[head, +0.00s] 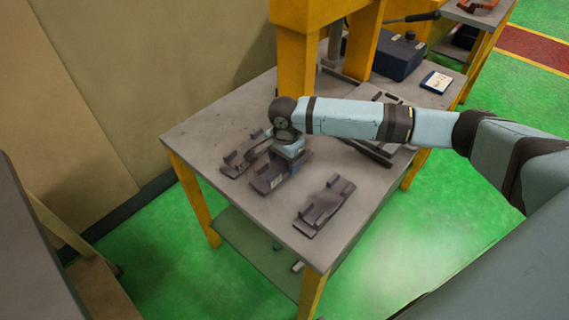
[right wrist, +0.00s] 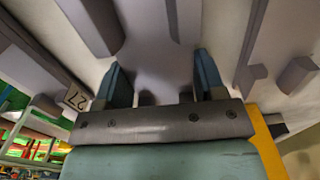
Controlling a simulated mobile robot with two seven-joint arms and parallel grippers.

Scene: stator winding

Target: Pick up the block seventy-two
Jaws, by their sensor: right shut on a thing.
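My right gripper (head: 290,158) points down onto the middle dark grey block (head: 262,184) on the table and is shut on it. The block has a flat base, and a small pale label shows on its front. In the right wrist view, my right gripper's fingers (right wrist: 160,78) stand on either side of a grey part. A tag with the digits 2 and 7 (right wrist: 75,98) shows left of them, tilted. A similar block (head: 238,163) lies to the left and another (head: 324,206) to the right. My left gripper is not in view.
The grey table (head: 215,118) has yellow legs. A yellow press frame (head: 297,75) stands at the back. A dark blue box (head: 397,57) and a small card (head: 436,82) lie at the back right. Bare table surrounds the right block.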

